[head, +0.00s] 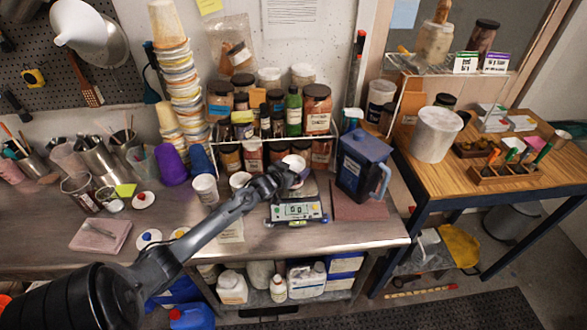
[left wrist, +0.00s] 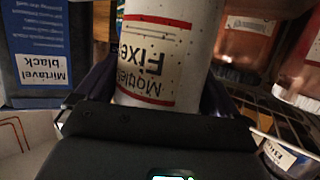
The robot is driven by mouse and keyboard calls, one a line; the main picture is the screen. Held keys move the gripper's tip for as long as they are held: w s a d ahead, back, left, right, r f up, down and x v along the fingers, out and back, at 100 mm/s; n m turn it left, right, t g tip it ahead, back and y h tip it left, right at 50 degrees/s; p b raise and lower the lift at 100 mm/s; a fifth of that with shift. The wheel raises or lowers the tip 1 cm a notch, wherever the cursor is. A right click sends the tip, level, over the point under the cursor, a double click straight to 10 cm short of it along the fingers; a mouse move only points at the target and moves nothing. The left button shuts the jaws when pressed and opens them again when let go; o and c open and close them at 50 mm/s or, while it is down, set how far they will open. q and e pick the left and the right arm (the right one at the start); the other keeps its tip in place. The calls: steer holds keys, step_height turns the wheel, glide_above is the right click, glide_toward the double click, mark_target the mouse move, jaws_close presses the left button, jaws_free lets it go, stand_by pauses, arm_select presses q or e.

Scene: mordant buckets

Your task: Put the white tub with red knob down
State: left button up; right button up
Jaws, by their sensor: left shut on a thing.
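My left gripper (head: 287,176) is shut on a white tub (head: 295,161), at the back of the scale in the head view. In the left wrist view the tub (left wrist: 160,50) stands between the jaws, with red bands and a partly readable label. I cannot make out a red knob on it. Whether its base touches anything is hidden. A white lid with a red knob (head: 143,200) lies on the steel bench at the left. My right gripper is not in view.
A digital scale (head: 297,211) sits just in front of the gripper. A blue pitcher (head: 362,165) stands close on its right, and a rack of jars (head: 265,135) behind. White cups (head: 205,189) stand to the left. A wooden table (head: 480,180) is at the right.

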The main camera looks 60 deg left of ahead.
arm_select(q)
steer(key=o, duration=0.8)
steer(key=shift+f, duration=0.15)
steer(key=shift+o, duration=0.2)
